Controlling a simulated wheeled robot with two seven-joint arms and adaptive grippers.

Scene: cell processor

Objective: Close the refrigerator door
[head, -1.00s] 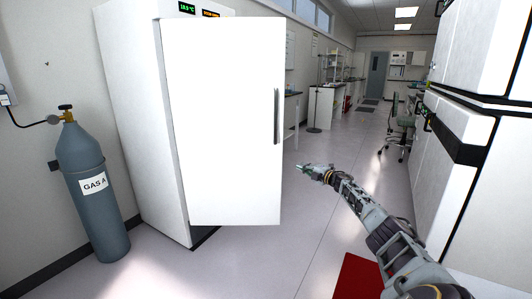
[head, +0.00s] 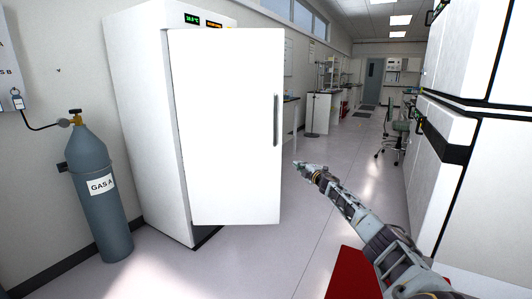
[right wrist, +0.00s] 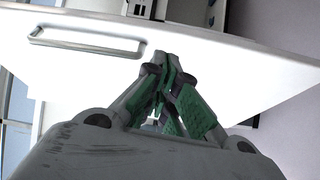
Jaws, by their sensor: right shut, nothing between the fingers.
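The refrigerator (head: 150,130) is a tall white cabinet standing left of centre in the head view. Its white door (head: 225,130) stands open, swung out toward me and hiding the inside. A grey vertical handle (head: 276,119) is near the door's right edge; it also shows in the right wrist view (right wrist: 85,43). My right gripper (head: 297,164) is shut and empty. In the head view it is to the right of the door's edge, below the handle's height. In the right wrist view, its fingertips (right wrist: 165,62) overlap the door; contact cannot be told. My left gripper is not in view.
A grey gas cylinder (head: 97,190) stands left of the refrigerator. White cabinets (head: 470,150) line the right side. A red object (head: 350,275) lies low in front. The grey floor (head: 255,260) is clear in front of the door and along the aisle (head: 340,150) behind.

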